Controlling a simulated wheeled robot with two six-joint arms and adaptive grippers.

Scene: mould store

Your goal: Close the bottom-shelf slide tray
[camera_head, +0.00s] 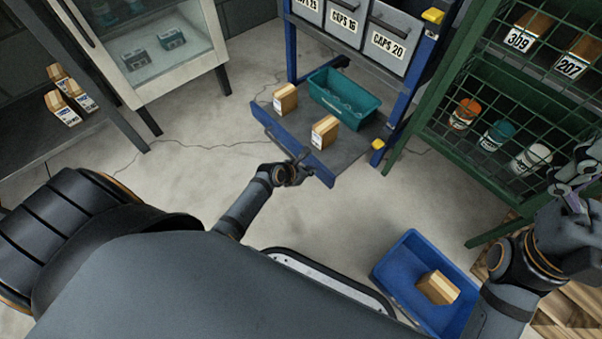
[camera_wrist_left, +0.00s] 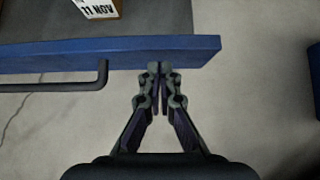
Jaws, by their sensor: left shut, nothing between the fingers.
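The bottom-shelf slide tray (camera_head: 345,157) sticks out of the blue-framed rack, with a dark bed and a blue front panel (camera_head: 318,168). The panel also shows in the left wrist view (camera_wrist_left: 200,50), with a dark bar handle (camera_wrist_left: 60,87) on its left. My left gripper (camera_head: 301,157) is shut and empty at the panel, right of the handle. Its fingertips (camera_wrist_left: 160,66) overlap the panel's edge; I cannot tell whether they touch. My right gripper (camera_head: 572,188) is at the right edge of the head view, away from the tray; its finger state is unclear.
The tray carries two tan boxes (camera_head: 285,98) (camera_head: 324,131) and a teal bin (camera_head: 343,98). A green mesh rack (camera_head: 410,115) stands to the right. A blue crate (camera_head: 402,262) with a box lies near my right arm. Clear floor (camera_head: 190,165) lies left of the tray.

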